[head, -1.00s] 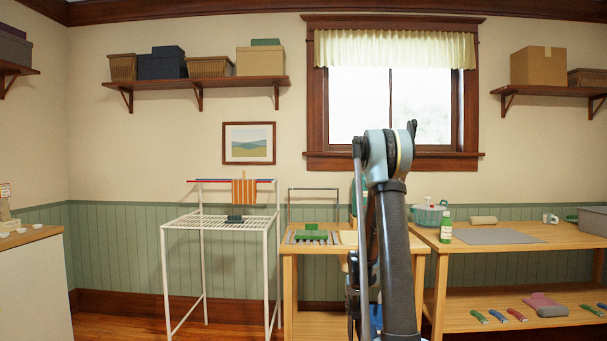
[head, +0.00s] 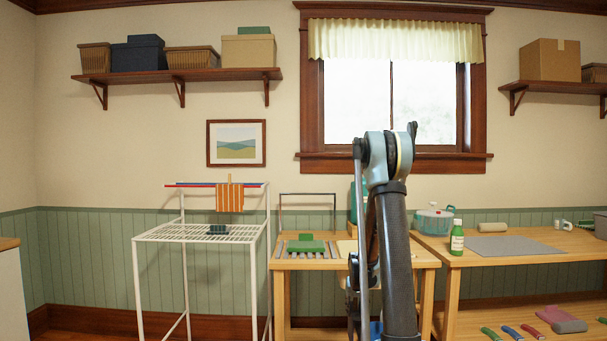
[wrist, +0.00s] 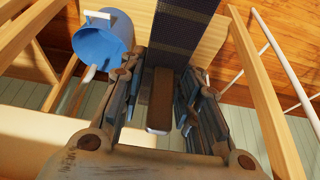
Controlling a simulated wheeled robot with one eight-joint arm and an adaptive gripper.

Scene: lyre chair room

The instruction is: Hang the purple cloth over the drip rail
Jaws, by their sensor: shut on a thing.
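My gripper (wrist: 158,100) is shut on a brown, block-like piece (wrist: 160,98) in the wrist view. A dark purple-blue checked cloth (wrist: 185,38) runs from beyond that piece to the top of the picture; it appears to be the purple cloth. In the head view my arm hides the gripper and this cloth. A thin dark rail (head: 307,195) stands over the back of the small wooden table, left of my arm, and looks like the drip rail. It is bare where it shows. Its right end is close to my arm.
A white wire rack (head: 200,235) stands on the left, with an orange striped cloth (head: 229,198) on its top rods. A green item (head: 305,246) lies on the ribbed tray. A blue bucket (wrist: 100,35) is near my gripper. The right table (head: 510,246) holds a pot and bottle.

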